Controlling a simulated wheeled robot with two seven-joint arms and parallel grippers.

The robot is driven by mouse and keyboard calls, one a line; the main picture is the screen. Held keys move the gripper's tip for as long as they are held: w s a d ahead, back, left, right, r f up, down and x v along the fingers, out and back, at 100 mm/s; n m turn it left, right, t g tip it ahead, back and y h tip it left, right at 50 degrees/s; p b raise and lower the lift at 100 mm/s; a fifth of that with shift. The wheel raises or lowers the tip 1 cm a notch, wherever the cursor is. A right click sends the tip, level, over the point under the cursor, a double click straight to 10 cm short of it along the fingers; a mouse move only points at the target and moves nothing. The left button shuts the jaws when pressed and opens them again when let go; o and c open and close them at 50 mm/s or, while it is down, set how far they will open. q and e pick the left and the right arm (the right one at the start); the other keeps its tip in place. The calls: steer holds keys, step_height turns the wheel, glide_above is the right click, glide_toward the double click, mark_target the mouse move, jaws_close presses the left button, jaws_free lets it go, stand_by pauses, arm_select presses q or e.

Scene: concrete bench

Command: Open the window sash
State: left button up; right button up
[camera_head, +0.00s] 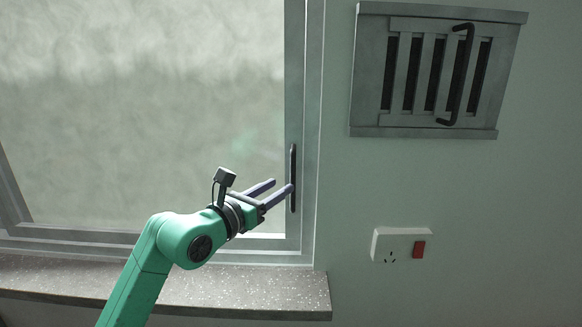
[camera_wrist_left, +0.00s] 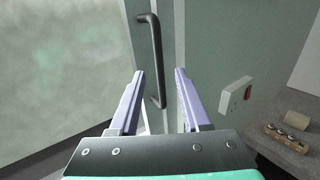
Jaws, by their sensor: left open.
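The window sash (camera_head: 296,75) has a grey frame around cloudy glass and looks shut in the head view. Its dark upright bar handle (camera_head: 293,155) is on the right side of the frame. My left gripper (camera_head: 283,185) is open beside the lower part of the handle, with the fingers pointing right towards it. In the left wrist view the handle (camera_wrist_left: 153,50) shows between the two spread fingers (camera_wrist_left: 159,74), running down past their tips. I cannot tell whether a finger touches it. My right gripper is not in view.
A slatted vent (camera_head: 430,70) with a dark handle is on the wall at upper right. A white socket with a red switch (camera_head: 403,245) is below it. A speckled sill (camera_head: 240,288) runs under the window. The wrist view shows a small wooden tray (camera_wrist_left: 285,139) with round items at right.

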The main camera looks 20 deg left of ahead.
mark_target(292, 181)
arm_select(q)
steer(key=x, duration=0.3)
steer(key=shift+w+d+p, duration=0.15)
steer(key=shift+w+p, duration=0.25)
steer(key=x, duration=0.3)
steer(key=shift+w+f+p, duration=0.35)
steer(key=shift+f+p, duration=0.05)
steer(key=shift+s+r, duration=0.1)
steer(key=shift+s, duration=0.25)
steer(key=shift+c, duration=0.9)
steer(key=c, duration=0.5)
steer(key=shift+w, duration=0.2)
jaws_close()
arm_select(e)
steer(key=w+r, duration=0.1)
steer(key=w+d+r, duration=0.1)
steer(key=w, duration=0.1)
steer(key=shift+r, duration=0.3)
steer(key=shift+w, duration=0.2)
